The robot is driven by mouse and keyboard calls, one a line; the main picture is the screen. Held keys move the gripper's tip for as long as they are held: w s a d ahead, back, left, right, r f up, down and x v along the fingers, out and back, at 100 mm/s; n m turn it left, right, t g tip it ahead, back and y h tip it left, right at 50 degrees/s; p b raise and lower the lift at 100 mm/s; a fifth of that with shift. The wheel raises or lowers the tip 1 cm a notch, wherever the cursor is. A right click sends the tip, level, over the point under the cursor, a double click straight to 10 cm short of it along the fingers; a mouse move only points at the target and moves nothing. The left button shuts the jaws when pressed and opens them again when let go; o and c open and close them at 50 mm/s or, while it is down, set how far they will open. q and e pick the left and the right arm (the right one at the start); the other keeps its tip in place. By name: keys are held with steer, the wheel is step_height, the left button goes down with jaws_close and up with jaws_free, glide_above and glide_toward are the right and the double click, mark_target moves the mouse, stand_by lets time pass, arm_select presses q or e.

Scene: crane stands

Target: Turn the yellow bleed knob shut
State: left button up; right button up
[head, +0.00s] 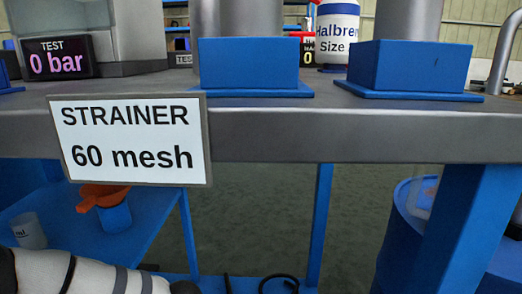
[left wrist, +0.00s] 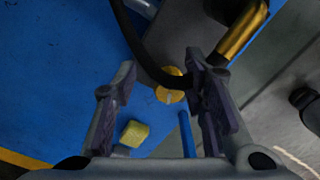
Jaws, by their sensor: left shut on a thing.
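The yellow bleed knob (left wrist: 171,90) is a small round disc with a line across its face, seen in the left wrist view. A black hose curves across its upper edge and hides part of it. My left gripper (left wrist: 160,72) has its dark fingers on either side of the knob and is shut on it; the contact itself is hard to make out. In the head view only my white arm shows at the lower left, and the knob is not visible there. My right gripper is in neither view.
The black hose (left wrist: 150,68) passes close to the right finger, near a brass fitting (left wrist: 244,30). A yellow block (left wrist: 133,133) lies on the blue surface (left wrist: 50,90).

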arm_select(q)
steer(key=shift+o, duration=0.6)
steer(key=shift+w+f, duration=0.35)
steer(key=shift+f, duration=0.15)
steer(key=shift+w+r, duration=0.1)
steer(key=shift+r, duration=0.05)
jaws_close()
step_height(320, 180, up, 6)
steer(key=p, duration=0.3)
steer(key=shift+d, duration=0.15)
steer(key=f+b, duration=0.1)
steer(key=f, duration=0.1)
steer(key=s+f+b, duration=0.1)
steer(key=f, duration=0.2)
steer(key=shift+s+d+f+b, duration=0.3)
steer(key=shift+s+f+b, duration=0.1)
steer(key=shift+s+f, duration=0.1)
steer(key=shift+f, duration=0.05)
